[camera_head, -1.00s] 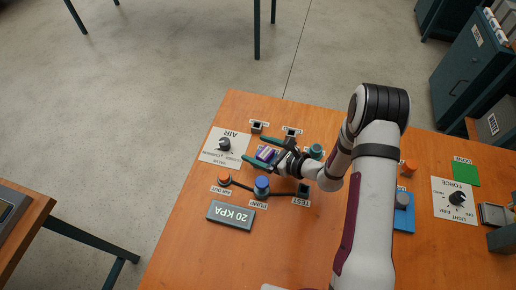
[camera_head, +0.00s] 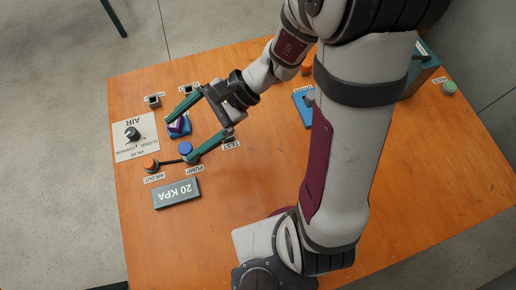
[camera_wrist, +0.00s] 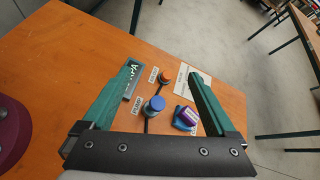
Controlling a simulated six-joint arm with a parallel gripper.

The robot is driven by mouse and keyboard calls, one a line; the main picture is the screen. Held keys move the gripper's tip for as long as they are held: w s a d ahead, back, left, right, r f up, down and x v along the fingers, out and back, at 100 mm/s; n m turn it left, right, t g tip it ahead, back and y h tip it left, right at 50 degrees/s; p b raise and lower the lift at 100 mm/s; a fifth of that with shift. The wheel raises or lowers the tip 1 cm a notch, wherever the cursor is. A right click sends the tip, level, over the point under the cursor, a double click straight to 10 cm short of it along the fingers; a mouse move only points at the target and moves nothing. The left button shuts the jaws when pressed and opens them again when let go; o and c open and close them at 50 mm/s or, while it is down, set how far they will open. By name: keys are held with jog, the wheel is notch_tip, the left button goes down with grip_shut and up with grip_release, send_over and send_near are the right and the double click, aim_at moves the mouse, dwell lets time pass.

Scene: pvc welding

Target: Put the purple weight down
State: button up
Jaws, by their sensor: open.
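The purple weight (camera_head: 177,123) sits on a blue base beside the blue pump knob, partly hidden by a green finger in the head view. In the wrist view the purple weight (camera_wrist: 184,115) shows near the right finger, with a pale band on it. My gripper (camera_head: 178,139) is open, its two long green fingers spread wide above the table. In the wrist view nothing is held between the fingers of my gripper (camera_wrist: 165,82). The weight is apart from the left finger; I cannot tell whether the right finger touches it.
The blue pump knob (camera_head: 186,148), orange air-out knob (camera_head: 151,164) and 20 KPA display (camera_head: 176,193) stand near the fingers. The air valve panel (camera_head: 134,137) lies at the left. Small dark sockets (camera_head: 153,101) are at the back edge. The table's front middle is clear.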

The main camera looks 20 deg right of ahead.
jog(key=s+d+r+n+h, duration=0.4)
jog(key=s+d+n+h, duration=0.3)
jog(key=s+d+h, duration=0.2)
jog(key=s+d, duration=0.2)
jog(key=s, duration=0.2)
jog(key=shift+n+t+h, duration=0.4)
